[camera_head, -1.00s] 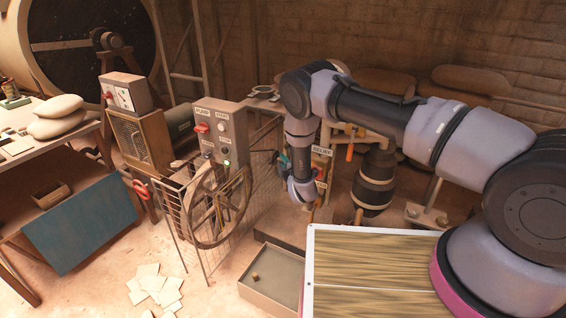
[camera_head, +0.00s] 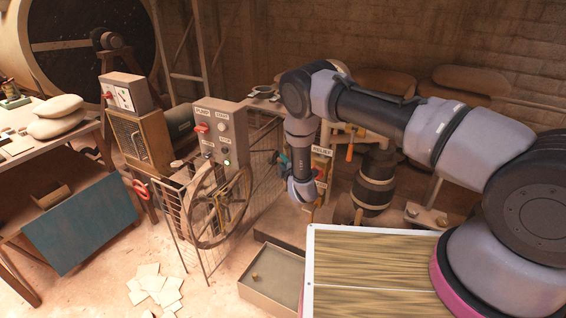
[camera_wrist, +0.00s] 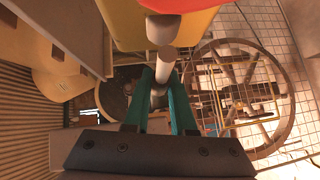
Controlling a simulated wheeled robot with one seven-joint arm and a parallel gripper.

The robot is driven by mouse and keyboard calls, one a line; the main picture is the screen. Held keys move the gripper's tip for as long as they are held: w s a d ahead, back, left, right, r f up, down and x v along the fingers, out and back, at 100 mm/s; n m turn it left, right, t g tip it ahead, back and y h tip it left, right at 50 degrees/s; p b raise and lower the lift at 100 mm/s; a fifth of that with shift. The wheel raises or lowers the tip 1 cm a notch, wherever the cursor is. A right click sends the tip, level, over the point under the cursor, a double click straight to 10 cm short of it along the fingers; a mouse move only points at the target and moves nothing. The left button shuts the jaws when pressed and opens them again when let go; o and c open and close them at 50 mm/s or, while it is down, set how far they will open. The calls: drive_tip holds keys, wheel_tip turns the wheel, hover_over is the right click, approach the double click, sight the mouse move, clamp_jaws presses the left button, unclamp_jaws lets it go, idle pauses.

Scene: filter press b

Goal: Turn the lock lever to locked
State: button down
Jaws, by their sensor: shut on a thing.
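In the wrist view my gripper (camera_wrist: 160,95) has two teal fingers closed around a pale grey round bar (camera_wrist: 167,68), which looks like the lock lever. The bar runs up between the fingers toward a grey round stub below a yellow and red part (camera_wrist: 180,8). In the head view my gripper (camera_head: 283,158) shows only as a small teal patch beside my wrist, behind the wire mesh, to the right of the control panel. My arm hides the lever there. I cannot read the lever's angle or any lock marking.
The spoked handwheel (camera_head: 220,208) stands left of my wrist, below the grey control panel (camera_head: 222,135). It also shows at right in the wrist view (camera_wrist: 284,92). A wire mesh guard (camera_head: 262,150) is close by. A shallow tray (camera_head: 275,277) lies on the floor. A dark barrel (camera_head: 374,182) stands right.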

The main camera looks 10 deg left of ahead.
drive_tip(key=shift+s+f, duration=0.1)
drive_tip(key=s+d+f+n+g+h, duration=0.2)
drive_tip(key=d+f+n+g+h, duration=0.3)
drive_tip(key=h, duration=0.6)
drive_tip(key=shift+d+f+n+g, duration=0.2)
drive_tip(key=shift+f+n+g, duration=0.2)
drive_tip(key=shift+n+g, duration=1.1)
drive_tip(key=shift+s+d, duration=0.1)
drive_tip(key=c, duration=0.8)
unclamp_jaws()
drive_tip(key=shift+h, duration=0.3)
drive_tip(key=shift+o, duration=0.2)
drive_tip(key=v, duration=1)
drive_tip(key=shift+s+r, duration=0.2)
drive_tip(key=shift+s, duration=0.2)
